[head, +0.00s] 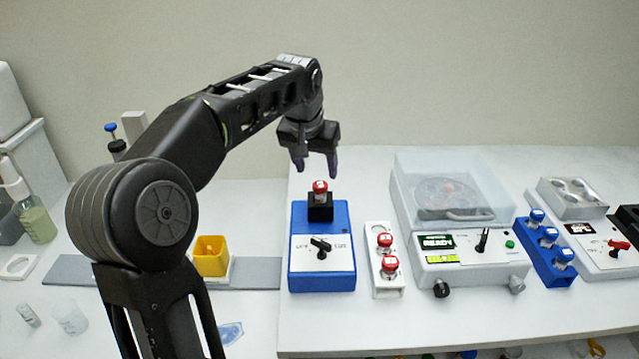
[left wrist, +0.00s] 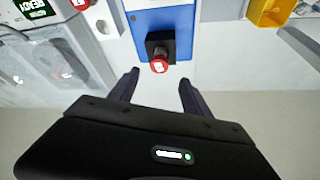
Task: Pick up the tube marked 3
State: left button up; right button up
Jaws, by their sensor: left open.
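A red-capped tube (head: 320,188) stands upright in a black holder on a blue device (head: 322,275). Its red cap (left wrist: 159,66) carries a white label; I cannot read the number. Two more red-capped tubes (head: 384,241) (head: 390,265) stand in a white rack to the right, labels also too small to read. My left gripper (head: 317,172) is open and empty, fingers pointing down, above and apparently behind the tube on the blue device. In the left wrist view its fingertips (left wrist: 158,80) are spread, with the red cap just beyond the gap. My right gripper is not in view.
A clear-lidded machine marked READY (head: 470,262) stands right of the white rack (head: 388,291). A yellow container (head: 211,262) sits left. The front bench strip is clear.

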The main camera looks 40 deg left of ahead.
aim_at(320, 185)
pick_arm(q)
jog(key=shift+s+d+r, duration=0.1)
jog(key=shift+s+d, duration=0.05)
jog(key=shift+x, duration=1.35)
jog(key=shift+p+x, duration=0.75)
jog(key=shift+x, duration=1.9)
jog(key=shift+s+d, duration=0.1)
grip_shut()
